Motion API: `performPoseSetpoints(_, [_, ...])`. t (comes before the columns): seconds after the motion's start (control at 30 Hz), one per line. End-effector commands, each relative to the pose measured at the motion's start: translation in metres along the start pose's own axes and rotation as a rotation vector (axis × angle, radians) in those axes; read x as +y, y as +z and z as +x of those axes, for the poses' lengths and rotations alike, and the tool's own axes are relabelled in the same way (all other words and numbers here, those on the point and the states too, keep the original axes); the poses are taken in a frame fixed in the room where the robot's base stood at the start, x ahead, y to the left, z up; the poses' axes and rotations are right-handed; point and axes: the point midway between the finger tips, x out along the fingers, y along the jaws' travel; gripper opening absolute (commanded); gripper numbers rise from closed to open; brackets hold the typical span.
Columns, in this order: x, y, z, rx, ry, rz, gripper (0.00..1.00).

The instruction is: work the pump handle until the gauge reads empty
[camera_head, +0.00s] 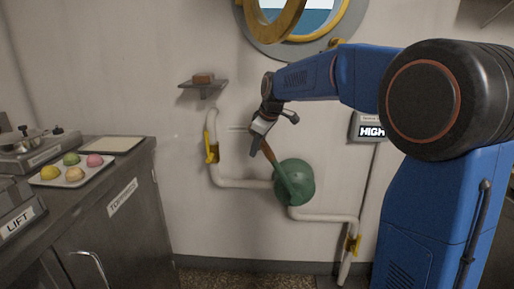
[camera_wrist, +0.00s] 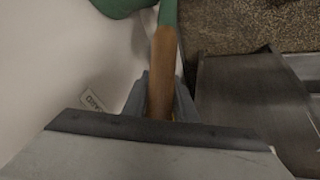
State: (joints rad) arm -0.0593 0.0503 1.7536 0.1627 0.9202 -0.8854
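The green round pump (camera_head: 302,183) is on the wall, joined to white pipes. Its handle (camera_head: 277,165) has a green lower part and a brown wooden grip and slants up to the left. My gripper (camera_head: 259,141) is at the upper end of the handle. In the wrist view the wooden grip (camera_wrist: 161,75) runs between my two fingers (camera_wrist: 161,97), which sit close against both its sides; the gripper looks shut on it. The grip's end is hidden behind the gripper body. The gauge (camera_head: 370,130) on the wall reads HIGH, partly covered by my arm.
A small shelf (camera_head: 203,86) holds a brown block. At left, a counter (camera_head: 129,161) marked TOPPINGS carries a tray (camera_head: 61,183) of coloured buns. A round porthole (camera_head: 262,30) is above.

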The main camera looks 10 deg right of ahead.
Motion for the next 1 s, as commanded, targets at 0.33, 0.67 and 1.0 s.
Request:
performPoseSetpoints(0.33, [0.005,0.004,-0.007,0.027,-0.006,0.012,0.0])
performPoseSetpoints(0.67, [0.024,0.028,-0.034,0.155,-0.047,0.065,0.0])
performPoseSetpoints(1.0, [0.049,0.066,-0.065,0.343,-0.111,0.136,0.0])
